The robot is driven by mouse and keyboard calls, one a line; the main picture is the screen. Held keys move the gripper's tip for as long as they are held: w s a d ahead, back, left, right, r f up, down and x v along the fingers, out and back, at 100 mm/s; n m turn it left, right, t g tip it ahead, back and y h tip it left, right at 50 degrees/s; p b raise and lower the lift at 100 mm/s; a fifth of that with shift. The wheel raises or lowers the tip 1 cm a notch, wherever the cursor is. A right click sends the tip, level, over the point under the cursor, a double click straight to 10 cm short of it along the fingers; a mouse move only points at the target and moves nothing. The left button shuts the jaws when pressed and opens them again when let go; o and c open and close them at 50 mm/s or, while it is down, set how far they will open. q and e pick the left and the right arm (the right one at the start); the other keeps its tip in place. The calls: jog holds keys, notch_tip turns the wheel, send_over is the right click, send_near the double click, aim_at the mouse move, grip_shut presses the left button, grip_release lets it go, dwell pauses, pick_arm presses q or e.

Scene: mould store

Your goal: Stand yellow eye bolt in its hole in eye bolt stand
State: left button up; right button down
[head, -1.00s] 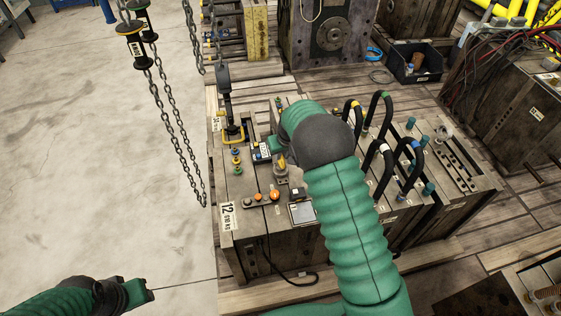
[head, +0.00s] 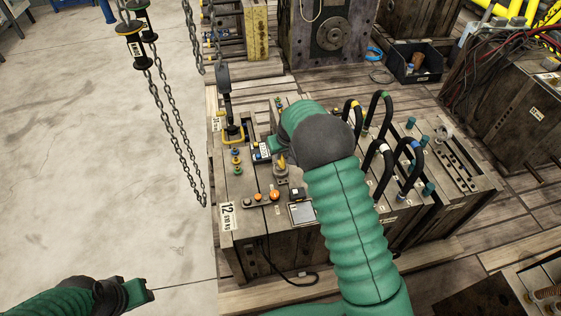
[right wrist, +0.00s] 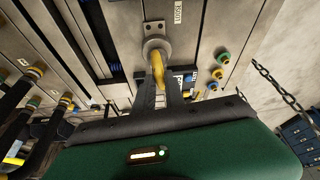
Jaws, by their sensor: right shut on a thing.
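The yellow eye bolt (right wrist: 158,70) is between the fingers of my right gripper (right wrist: 160,88) in the right wrist view. The gripper is shut on it. The bolt's far end meets or overlaps a round grey fitting on a grey bracket (right wrist: 155,30), which looks like the eye bolt stand; I cannot tell whether the bolt is in a hole. In the head view the yellow eye bolt (head: 282,161) shows just left of my dark wrist, which hides most of the right gripper. My left gripper (head: 150,290) is at the lower left, over the floor, apart from everything; its jaw opening is unclear.
The mould block's top (head: 240,185) carries small coloured fittings, a yellow shackle (head: 233,134) and an orange-knobbed bar (head: 262,199). Tall black hoses (head: 385,115) stand right of my right arm. Chains (head: 172,120) hang at the left. The floor there is clear.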

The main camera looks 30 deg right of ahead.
jog(key=shift+r+p, duration=1.8)
jog(key=shift+r, duration=0.4)
jog(key=shift+f, duration=0.1)
